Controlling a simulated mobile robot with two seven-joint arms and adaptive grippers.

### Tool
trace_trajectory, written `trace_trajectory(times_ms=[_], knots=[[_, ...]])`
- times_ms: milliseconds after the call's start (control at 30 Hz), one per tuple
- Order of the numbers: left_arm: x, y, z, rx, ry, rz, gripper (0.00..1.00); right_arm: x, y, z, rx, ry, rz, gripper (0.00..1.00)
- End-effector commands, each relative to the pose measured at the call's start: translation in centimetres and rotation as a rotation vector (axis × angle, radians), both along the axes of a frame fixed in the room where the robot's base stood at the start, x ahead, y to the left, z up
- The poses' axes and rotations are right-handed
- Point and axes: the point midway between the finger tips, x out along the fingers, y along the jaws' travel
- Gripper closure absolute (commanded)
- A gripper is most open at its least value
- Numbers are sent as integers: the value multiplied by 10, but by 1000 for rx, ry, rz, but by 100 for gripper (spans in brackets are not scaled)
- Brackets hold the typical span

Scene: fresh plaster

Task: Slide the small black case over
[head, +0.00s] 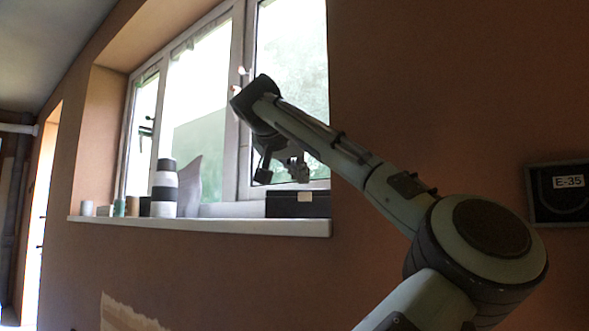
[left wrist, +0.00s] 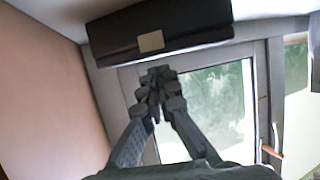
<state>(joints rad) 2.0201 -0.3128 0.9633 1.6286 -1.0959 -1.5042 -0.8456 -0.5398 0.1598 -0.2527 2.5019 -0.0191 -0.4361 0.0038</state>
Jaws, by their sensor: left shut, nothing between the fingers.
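The small black case (head: 285,206) sits at the right end of the white window sill in the head view. It has a pale label on its front. The case also shows across the top of the left wrist view (left wrist: 195,28). My left gripper (head: 298,174) hangs just above the case in the head view, in front of the window. In the left wrist view its fingers (left wrist: 160,78) are together and empty, with their tips close to the case's edge. I cannot tell whether they touch it. My right gripper is not in view.
The white sill (head: 230,224) runs along the window. A white and grey cylinder (head: 164,190), a grey upright piece (head: 188,187) and several small containers (head: 119,207) stand on its left part. A sign marked E-35 (head: 568,182) is on the brown wall at right.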

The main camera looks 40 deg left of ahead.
Motion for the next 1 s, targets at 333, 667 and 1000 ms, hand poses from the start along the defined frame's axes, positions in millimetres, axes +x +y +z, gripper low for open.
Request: trace_trajectory(times_ms=[333,667,1000], knots=[[43,22,-13,0,-1,2,100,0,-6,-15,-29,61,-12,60],[43,21,-18,-3,3,0,100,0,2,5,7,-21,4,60],[43,23,-21,-7,10,0,100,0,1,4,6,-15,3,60]])
